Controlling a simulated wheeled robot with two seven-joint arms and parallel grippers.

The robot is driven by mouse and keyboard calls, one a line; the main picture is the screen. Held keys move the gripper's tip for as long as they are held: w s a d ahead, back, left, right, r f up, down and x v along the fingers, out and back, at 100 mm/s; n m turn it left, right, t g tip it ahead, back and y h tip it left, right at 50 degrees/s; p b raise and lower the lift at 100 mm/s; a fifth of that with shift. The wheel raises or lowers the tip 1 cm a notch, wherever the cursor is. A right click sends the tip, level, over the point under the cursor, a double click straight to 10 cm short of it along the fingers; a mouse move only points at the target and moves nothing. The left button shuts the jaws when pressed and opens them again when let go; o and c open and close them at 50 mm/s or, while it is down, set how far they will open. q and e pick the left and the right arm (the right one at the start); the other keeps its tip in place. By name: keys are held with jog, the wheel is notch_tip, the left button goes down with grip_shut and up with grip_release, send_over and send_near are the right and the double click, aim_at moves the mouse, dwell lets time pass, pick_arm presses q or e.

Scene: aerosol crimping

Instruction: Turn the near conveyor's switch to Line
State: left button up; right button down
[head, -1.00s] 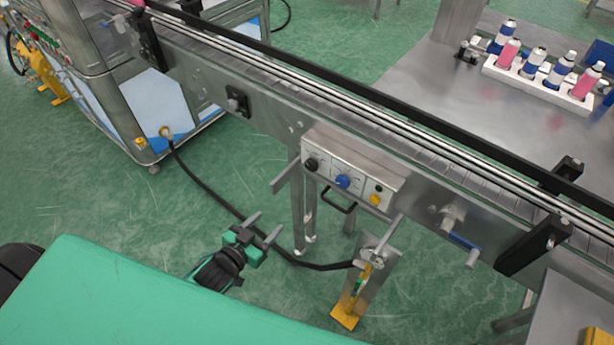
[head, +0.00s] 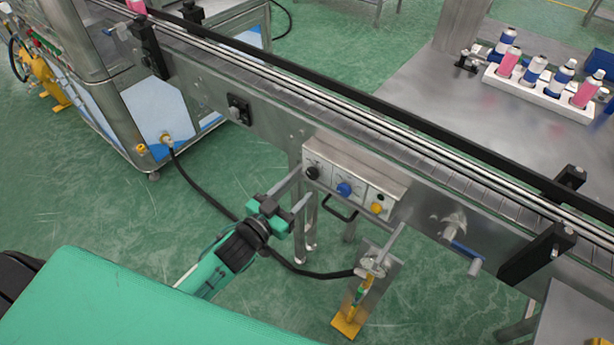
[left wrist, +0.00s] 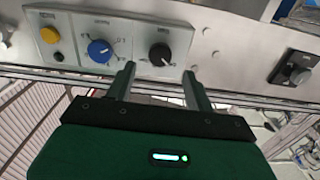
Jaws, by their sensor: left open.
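The near conveyor (head: 262,118) carries a grey control box (head: 349,186) on its side. The box has a black knob (head: 312,172), a blue knob (head: 344,189) and a yellow button (head: 376,207). The labels are too small to read, so I cannot tell which knob has Line. My left gripper (head: 304,183) is open and empty, its fingertips close to the black knob. In the left wrist view the fingers (left wrist: 159,72) point at the black knob (left wrist: 160,54), one to each side and apparently short of it. The blue knob (left wrist: 100,51) lies left of them. My right gripper is out of view.
A black handle (head: 339,209) hangs under the box. A metal stand with a yellow foot (head: 347,327) and a black hose (head: 205,190) are below. A white rack (head: 540,95) of cans stands on the table behind.

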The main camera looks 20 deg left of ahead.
aim_at(311, 176)
pick_arm(q)
jog(key=x, duration=0.4)
jog(key=shift+w+d, duration=0.1)
jog(key=shift+w, duration=0.25)
jog(key=shift+w+d+p, duration=0.2)
jog(key=shift+w+p, duration=0.1)
jog(key=shift+w, duration=0.15)
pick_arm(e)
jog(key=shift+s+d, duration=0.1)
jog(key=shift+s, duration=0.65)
pick_arm(q)
jog(key=shift+c, duration=0.4)
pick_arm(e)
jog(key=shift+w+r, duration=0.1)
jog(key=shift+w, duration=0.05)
pick_arm(q)
jog(key=c, duration=0.9)
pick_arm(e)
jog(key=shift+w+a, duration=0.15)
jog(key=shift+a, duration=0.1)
